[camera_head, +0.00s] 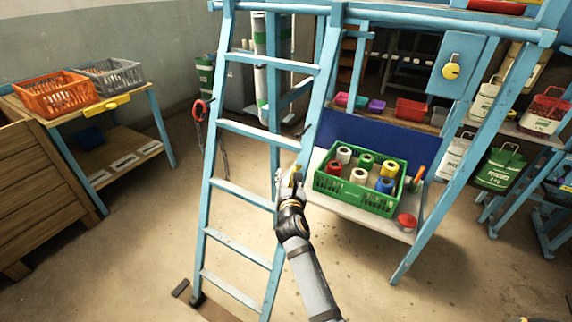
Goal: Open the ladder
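A light blue ladder (207,185) with several flat steps stands in the middle of the head view, its feet on the floor. Its top reaches a blue horizontal bar at the upper edge. My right gripper (289,178) is at the ladder's right rail, about halfway up. Its fingers point up and overlap the rail in the picture. Whether they close around the rail or only stand beside it is too small to tell.
A low blue-legged table (130,150) with an orange basket (52,95) and a grey basket (112,76) stands at left. Right of the ladder, a green crate (355,193) of thread spools sits on a shelf.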

